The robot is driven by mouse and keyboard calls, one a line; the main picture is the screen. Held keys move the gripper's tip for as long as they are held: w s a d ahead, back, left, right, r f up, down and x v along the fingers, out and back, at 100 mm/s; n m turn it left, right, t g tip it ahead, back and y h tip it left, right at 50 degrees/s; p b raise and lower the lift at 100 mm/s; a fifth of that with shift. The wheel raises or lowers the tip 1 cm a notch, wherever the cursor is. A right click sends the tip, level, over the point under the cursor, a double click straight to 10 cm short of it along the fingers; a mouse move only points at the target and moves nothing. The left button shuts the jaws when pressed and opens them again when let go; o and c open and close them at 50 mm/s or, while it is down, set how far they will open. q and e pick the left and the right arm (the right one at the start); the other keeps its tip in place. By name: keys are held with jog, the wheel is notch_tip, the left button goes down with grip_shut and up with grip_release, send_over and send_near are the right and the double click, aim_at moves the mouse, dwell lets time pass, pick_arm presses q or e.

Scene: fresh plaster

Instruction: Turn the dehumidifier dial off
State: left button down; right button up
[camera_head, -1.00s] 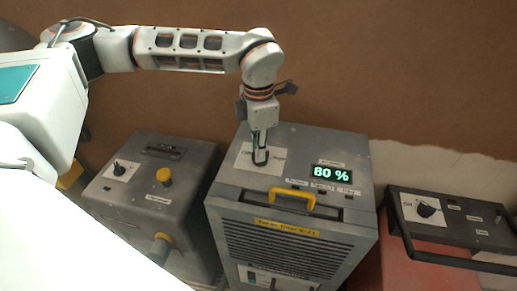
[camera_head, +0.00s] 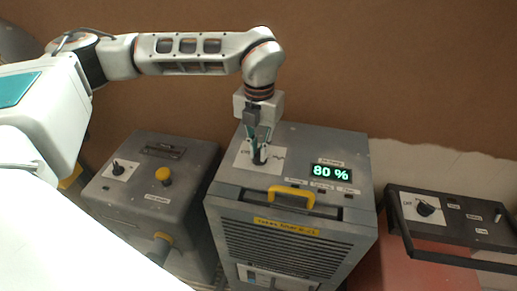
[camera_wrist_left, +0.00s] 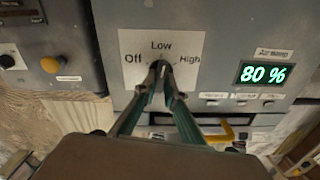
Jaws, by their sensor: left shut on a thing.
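The dehumidifier (camera_head: 290,240) is the grey machine in the middle, with a lit "80 %" display (camera_head: 331,173) on its top. Its dial (camera_head: 259,160) sits on a white label plate at the top left; the left wrist view shows the plate (camera_wrist_left: 190,45) marked Off at left, Low at top and High at right. My left gripper (camera_wrist_left: 162,76) comes down from above and is shut on the dial, its fingertips either side of the knob. The fingers hide most of the knob, so I cannot tell exactly where it points. My right gripper is not in view.
A grey machine (camera_head: 150,190) with a dial and yellow knobs stands at left. A red and dark machine (camera_head: 450,225) with its own dial and a black bar handle stands at right. A yellow handle (camera_head: 292,195) is on the dehumidifier's front edge. A brown wall is behind.

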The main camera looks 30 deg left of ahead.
pick_arm(q)
jog(key=n, duration=0.7)
jog(key=shift+w+d, duration=0.1)
jog(key=shift+d, duration=0.05)
jog(key=n, duration=0.7)
jog(key=shift+w+b, duration=0.15)
jog(key=shift+b, duration=0.15)
jog(key=shift+r, duration=0.1)
jog(key=c, duration=2.1)
grip_release()
notch_tip(320, 180, up, 12)
